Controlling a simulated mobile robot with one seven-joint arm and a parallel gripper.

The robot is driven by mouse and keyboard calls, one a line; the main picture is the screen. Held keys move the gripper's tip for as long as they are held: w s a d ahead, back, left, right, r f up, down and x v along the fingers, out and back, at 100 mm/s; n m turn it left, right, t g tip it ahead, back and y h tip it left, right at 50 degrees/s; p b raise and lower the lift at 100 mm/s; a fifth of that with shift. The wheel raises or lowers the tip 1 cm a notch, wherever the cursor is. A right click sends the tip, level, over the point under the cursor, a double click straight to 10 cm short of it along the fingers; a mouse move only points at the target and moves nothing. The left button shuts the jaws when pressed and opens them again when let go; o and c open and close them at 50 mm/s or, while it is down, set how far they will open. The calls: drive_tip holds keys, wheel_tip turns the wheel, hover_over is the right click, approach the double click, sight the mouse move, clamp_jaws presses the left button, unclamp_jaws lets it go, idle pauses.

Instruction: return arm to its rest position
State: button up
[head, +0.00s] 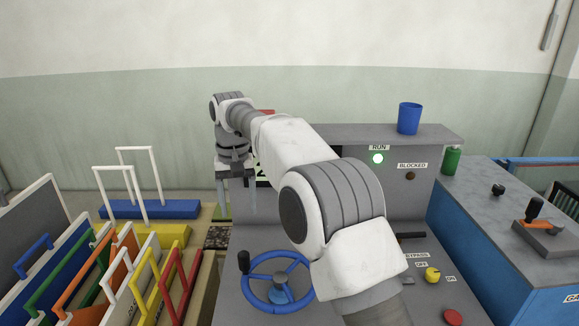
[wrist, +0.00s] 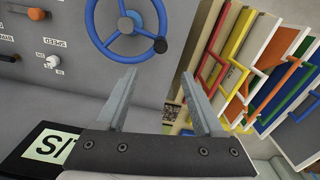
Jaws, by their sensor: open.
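My arm stretches from the lower right of the head view up over the grey control console (head: 400,205) to the left. The blue handwheel (head: 253,298) is on the console below my arm. It also shows beyond the fingers in the wrist view (wrist: 128,45).
Several coloured handled panels (head: 150,280) stand in a rack at left. A blue cabinet (head: 480,250) stands at right.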

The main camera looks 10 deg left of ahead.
drive_tip(key=s+d+r+m+t, duration=0.1)
drive_tip(key=s+d+r, duration=0.25)
drive_tip(key=d, duration=0.45)
drive_tip(key=s+d+r+t, duration=0.1)
drive_tip(key=s+d+r, duration=0.1)
drive_tip(key=d+r, duration=0.45)
drive_tip(key=s+d+r+m+t, duration=0.1)
drive_tip(key=s+d+r, duration=0.1)
drive_tip(key=d, duration=0.7)
drive_tip(key=s+d+f+m+t, duration=0.1)
drive_tip(key=s+d+f, duration=0.2)
drive_tip(key=s+d, duration=0.4)
drive_tip(key=s+d+f+m+t, duration=0.1)
drive_tip(key=s+d+f, duration=0.3)
drive_tip(key=s+d, duration=0.4)
drive_tip(key=s, duration=0.4)
drive_tip(key=shift+s+t, duration=0.15)
drive_tip(key=shift+t, duration=0.15)
idle(1.6)
